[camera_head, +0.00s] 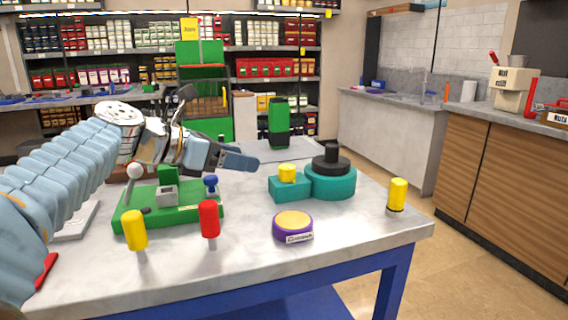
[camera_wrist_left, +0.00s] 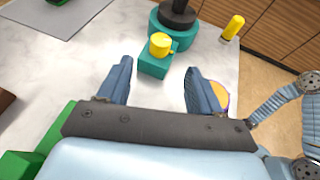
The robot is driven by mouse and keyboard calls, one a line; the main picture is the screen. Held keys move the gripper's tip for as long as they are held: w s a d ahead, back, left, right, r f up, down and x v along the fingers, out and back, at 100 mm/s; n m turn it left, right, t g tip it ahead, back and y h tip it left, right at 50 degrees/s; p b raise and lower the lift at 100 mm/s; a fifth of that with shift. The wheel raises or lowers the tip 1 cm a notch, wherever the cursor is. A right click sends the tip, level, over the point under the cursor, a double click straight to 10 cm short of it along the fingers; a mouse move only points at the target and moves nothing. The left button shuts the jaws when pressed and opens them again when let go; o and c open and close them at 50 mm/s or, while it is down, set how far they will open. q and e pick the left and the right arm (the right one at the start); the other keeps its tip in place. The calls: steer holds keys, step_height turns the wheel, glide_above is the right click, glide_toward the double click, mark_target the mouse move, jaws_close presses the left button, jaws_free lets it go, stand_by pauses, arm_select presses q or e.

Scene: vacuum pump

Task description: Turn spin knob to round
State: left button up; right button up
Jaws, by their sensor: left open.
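The teal pump (camera_head: 334,184) stands on the table with a black stepped top (camera_head: 330,160). A yellow knob (camera_head: 287,172) sits on the teal box (camera_head: 289,189) joined to its left side; I take this as the spin knob. My left gripper (camera_head: 243,160) is above the table, left of the yellow knob and apart from it. In the left wrist view the gripper (camera_wrist_left: 157,72) is open and empty, its two fingers spread, with the yellow knob (camera_wrist_left: 160,44) beyond and between them. My right gripper is not in view.
A green base (camera_head: 165,211) with a white-ball lever and blue knob stands left of the pump. Yellow (camera_head: 135,230) and red (camera_head: 209,218) upright pieces stand in front. A purple-and-yellow disc (camera_head: 293,224) and a yellow piece (camera_head: 397,194) stand nearer the right.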

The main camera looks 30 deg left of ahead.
mark_target(283, 167)
arm_select(q)
steer(key=x, duration=1.2)
steer(key=shift+w+d+f, duration=0.1)
steer(key=shift+w+d, duration=0.15)
